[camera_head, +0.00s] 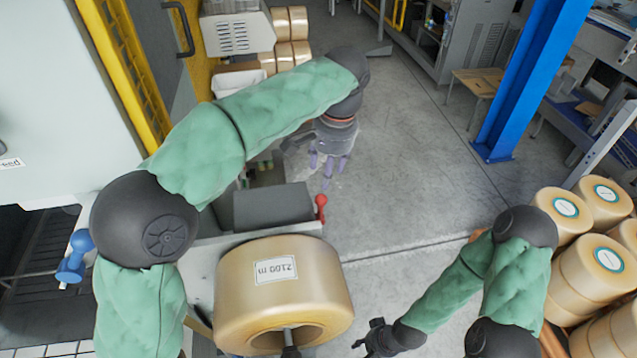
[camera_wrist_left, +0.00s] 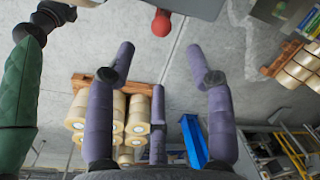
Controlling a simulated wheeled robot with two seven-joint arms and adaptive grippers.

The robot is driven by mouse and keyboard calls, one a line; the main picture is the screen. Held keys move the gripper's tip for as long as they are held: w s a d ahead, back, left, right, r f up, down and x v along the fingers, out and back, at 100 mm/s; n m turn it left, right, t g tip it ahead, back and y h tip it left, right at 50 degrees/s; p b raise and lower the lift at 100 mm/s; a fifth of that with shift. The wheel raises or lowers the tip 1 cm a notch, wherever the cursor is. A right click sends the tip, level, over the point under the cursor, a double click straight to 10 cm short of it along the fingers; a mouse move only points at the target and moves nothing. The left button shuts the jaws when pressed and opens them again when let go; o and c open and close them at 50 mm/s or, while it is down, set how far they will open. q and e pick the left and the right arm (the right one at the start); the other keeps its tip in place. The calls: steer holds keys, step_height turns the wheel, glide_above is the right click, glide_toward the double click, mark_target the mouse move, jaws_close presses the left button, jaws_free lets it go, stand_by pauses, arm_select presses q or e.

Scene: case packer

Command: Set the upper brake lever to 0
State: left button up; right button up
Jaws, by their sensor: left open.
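A small lever with a red knob (camera_head: 321,201) stands at the right end of a grey box on the machine, just above the large tape roll (camera_head: 318,276). Its red knob also shows at the top of the left wrist view (camera_wrist_left: 161,23). I see no readable 0 mark or scale by it. My left gripper (camera_head: 328,168) has its purple fingers spread and empty, a little beyond the red knob and apart from it. Its fingers also show spread in the left wrist view (camera_wrist_left: 160,70). My right gripper (camera_head: 375,338) is dark and low in the picture, right of the roll; its fingers are unclear.
A blue knob (camera_head: 73,256) sticks out at the far left. The grey box (camera_head: 272,206) lies beside the red-knobbed lever. Stacked tape rolls (camera_head: 583,277) stand at the right, near a blue post (camera_head: 530,80). The floor (camera_head: 415,160) right of the left gripper is clear.

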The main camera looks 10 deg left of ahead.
mark_target(321, 196)
arm_select(q)
steer(key=f, duration=0.3)
steer(key=a+f, duration=0.1)
steer(key=f, duration=0.6)
steer(key=shift+w+a+f+p, duration=0.15)
steer(key=shift+w+f+p, duration=0.15)
steer(key=shift+w+p, duration=0.1)
steer(key=shift+c, duration=0.3)
jaws_close()
